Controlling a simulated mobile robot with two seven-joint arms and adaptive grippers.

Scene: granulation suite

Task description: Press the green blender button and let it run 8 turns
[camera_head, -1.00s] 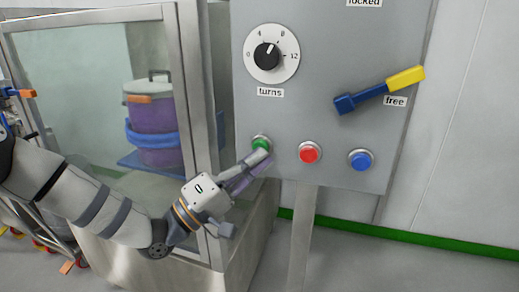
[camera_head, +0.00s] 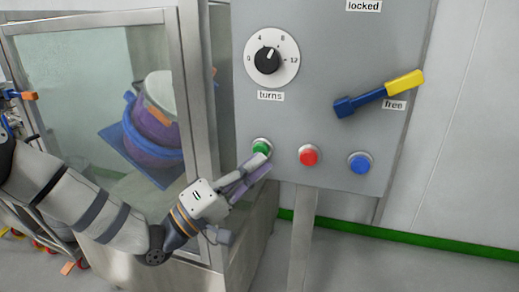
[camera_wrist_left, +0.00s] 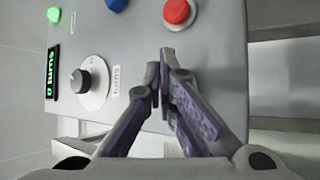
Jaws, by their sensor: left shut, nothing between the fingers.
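The green button (camera_head: 261,147) sits at the lower left of the grey control panel (camera_head: 320,70). My left gripper (camera_head: 266,160) is shut and empty, its tips at the button's lower right edge; I cannot tell whether they touch. In the left wrist view the shut fingers (camera_wrist_left: 163,58) cover that area and the green button is hidden. The turns dial (camera_head: 267,60) points toward 8. A display (camera_wrist_left: 52,72) reads "0 turns" in green beside a lit green lamp (camera_wrist_left: 54,15). Behind the glass, the purple drum (camera_head: 150,137) with blue bands is tilted. My right gripper is not in view.
A red button (camera_head: 308,156) and a blue button (camera_head: 359,163) are right of the green one. A blue lever with yellow grip (camera_head: 404,83) lies near the "free" label. The glazed enclosure's metal post (camera_head: 198,90) stands close left of the panel.

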